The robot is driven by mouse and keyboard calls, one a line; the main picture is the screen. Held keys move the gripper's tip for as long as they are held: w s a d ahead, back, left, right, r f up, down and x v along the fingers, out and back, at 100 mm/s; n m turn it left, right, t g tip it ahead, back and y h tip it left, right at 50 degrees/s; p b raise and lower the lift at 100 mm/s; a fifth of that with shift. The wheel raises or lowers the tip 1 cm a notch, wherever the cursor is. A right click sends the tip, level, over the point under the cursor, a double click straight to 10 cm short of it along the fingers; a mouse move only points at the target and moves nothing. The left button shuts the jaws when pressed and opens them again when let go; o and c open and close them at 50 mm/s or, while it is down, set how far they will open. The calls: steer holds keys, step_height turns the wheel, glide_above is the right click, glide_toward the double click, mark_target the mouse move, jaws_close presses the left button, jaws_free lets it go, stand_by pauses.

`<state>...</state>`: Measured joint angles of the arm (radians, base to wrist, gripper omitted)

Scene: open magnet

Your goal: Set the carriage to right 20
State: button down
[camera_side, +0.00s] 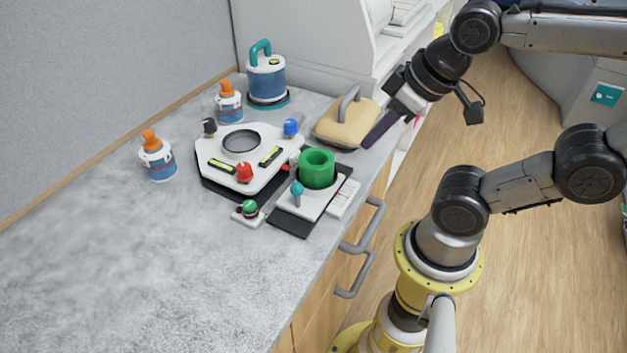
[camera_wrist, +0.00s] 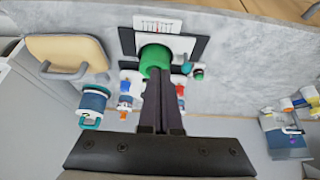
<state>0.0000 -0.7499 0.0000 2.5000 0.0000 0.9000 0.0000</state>
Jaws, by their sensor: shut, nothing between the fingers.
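The carriage (camera_side: 295,205) is a pale plate bearing a thick green ring (camera_side: 317,168) and a blue-topped knob (camera_side: 297,190). It sits on a black base (camera_side: 287,225) near the counter's edge. A white scale strip (camera_side: 344,198) lies beside it. In the wrist view the scale (camera_wrist: 158,24) shows tick marks and a red mark, too small to read. My gripper (camera_side: 368,143) is shut and empty, up and right of the green ring in the side view. In the wrist view its fingertips (camera_wrist: 159,73) overlap the green ring (camera_wrist: 155,56) and hide part of the carriage.
A white console (camera_side: 265,177) with red, blue and black knobs stands left of the carriage. A green button box (camera_side: 249,212) is in front. A tan handled block (camera_side: 346,125) lies near my gripper. Orange-capped bottles (camera_side: 158,160) and a blue canister (camera_side: 267,80) stand behind. The front-left counter is clear.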

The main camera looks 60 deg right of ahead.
steer(key=c, duration=1.5)
jaws_free()
steer(key=shift+c, duration=0.2)
steer(key=shift+o, duration=2.4)
steer(key=shift+s+a+r, duration=0.15)
steer(key=shift+s+r, duration=0.05)
steer(key=shift+o, duration=0.9)
steer(key=w+a+r+m+g+y, duration=0.1)
steer(key=w+a+r+g, duration=0.1)
steer(key=w+r, duration=0.2)
steer(key=shift+w+a+m+g+y, duration=0.2)
steer(key=shift+w+m+g+y, duration=0.1)
steer(key=shift+g, duration=0.1)
steer(key=g, duration=0.2)
glide_above(298, 183)
steer(key=d, duration=0.3)
steer(key=shift+m+y, duration=0.3)
steer(key=x, duration=1)
steer(key=s+x, duration=0.1)
steer(key=x, duration=0.4)
steer(key=shift+c, duration=0.2)
steer(key=shift+r, duration=0.1)
jaws_close()
